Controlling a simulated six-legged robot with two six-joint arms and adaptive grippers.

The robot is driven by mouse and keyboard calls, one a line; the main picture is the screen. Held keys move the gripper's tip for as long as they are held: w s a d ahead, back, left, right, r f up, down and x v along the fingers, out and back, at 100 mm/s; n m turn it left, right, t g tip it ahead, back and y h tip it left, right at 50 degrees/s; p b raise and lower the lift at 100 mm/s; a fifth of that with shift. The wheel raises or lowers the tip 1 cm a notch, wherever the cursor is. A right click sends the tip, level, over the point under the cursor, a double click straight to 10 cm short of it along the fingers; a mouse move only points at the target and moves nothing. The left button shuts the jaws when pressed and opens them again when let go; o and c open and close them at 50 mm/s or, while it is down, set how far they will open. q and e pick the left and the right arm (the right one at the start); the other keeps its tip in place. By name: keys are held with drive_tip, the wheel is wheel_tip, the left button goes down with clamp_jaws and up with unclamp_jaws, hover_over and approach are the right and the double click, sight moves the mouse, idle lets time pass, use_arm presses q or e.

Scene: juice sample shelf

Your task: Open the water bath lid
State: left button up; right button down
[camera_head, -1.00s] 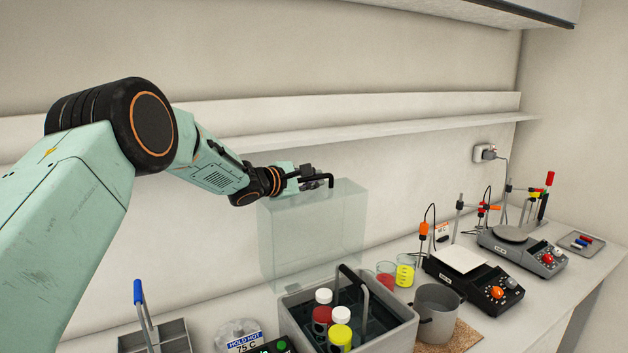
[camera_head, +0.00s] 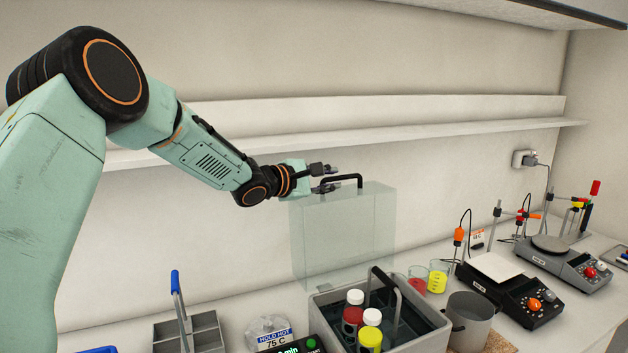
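The water bath (camera_head: 418,345) is a grey open-topped tank at the lower middle. Its clear lid (camera_head: 345,240) stands upright behind the tank, with a black handle (camera_head: 342,179) on its top edge. Inside the tank are bottles with white and yellow caps (camera_head: 371,317) and a dark carrying handle. My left gripper (camera_head: 334,178) is just left of the lid handle. Its two fingers are apart, and the handle does not appear to be between them. My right gripper is not in view.
To the right are a grey pot (camera_head: 470,318), small beakers (camera_head: 438,277) and two stirrer plates (camera_head: 515,295). A wall shelf (camera_head: 400,140) runs behind.

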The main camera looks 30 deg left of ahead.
use_arm(q)
drive_tip(key=shift+v, duration=2.3)
drive_tip(key=shift+f, duration=0.15)
